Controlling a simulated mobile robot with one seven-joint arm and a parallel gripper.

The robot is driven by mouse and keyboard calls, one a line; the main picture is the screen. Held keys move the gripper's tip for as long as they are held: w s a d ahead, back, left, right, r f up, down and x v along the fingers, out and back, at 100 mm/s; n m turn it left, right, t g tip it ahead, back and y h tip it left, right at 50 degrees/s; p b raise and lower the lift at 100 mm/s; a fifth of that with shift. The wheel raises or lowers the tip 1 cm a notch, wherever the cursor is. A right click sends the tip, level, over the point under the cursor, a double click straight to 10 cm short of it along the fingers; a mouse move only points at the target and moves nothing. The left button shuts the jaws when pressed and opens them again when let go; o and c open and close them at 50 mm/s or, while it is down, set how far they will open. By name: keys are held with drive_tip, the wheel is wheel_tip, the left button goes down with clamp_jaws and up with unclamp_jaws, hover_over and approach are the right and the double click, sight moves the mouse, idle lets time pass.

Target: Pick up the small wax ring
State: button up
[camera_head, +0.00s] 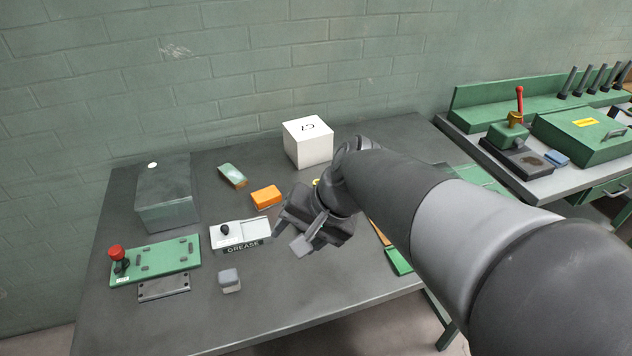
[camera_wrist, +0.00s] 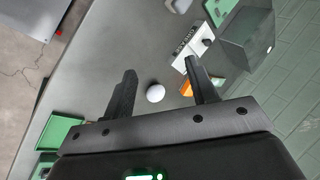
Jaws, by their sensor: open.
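A small pale round piece (camera_wrist: 155,93) lies on the grey table in the wrist view; it is likely the wax ring, though no hole can be made out. It shows between the two fingers of my gripper (camera_wrist: 160,68), apart from both. My gripper is open and empty, above the table. In the head view my gripper (camera_head: 303,238) hangs over the middle of the table, right of the grease box, and I cannot make out the pale piece there.
Left of my gripper are the grease box (camera_head: 238,234), an orange block (camera_head: 266,196), a grey block (camera_head: 229,281), a green panel with a red knob (camera_head: 160,258) and a grey bin (camera_head: 167,200). A white box (camera_head: 308,143) stands behind. The table's front (camera_head: 290,300) is clear.

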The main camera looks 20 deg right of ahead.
drive_tip(key=w+f+m+t+y, duration=0.1)
drive_tip(key=w+f+m+y, duration=0.15)
drive_tip(key=w+m, duration=0.45)
drive_tip(key=m+t+h, duration=0.3)
drive_tip(key=m+t, duration=0.5)
drive_tip(key=m, duration=1.1)
approach(316, 181)
drive_tip(key=shift+w+d+f, duration=0.1)
drive_tip(key=shift+w+f, duration=0.15)
drive_tip(key=shift+w, duration=0.55)
drive_tip(key=shift+a+x, duration=0.15)
drive_tip(key=shift+x, duration=1.2)
drive_tip(key=shift+a+x, duration=0.2)
drive_tip(key=shift+x, duration=1.15)
drive_tip(key=shift+s+f, duration=0.1)
drive_tip(key=shift+s, duration=0.1)
drive_tip(key=shift+c, duration=0.4)
drive_tip(key=c, duration=1)
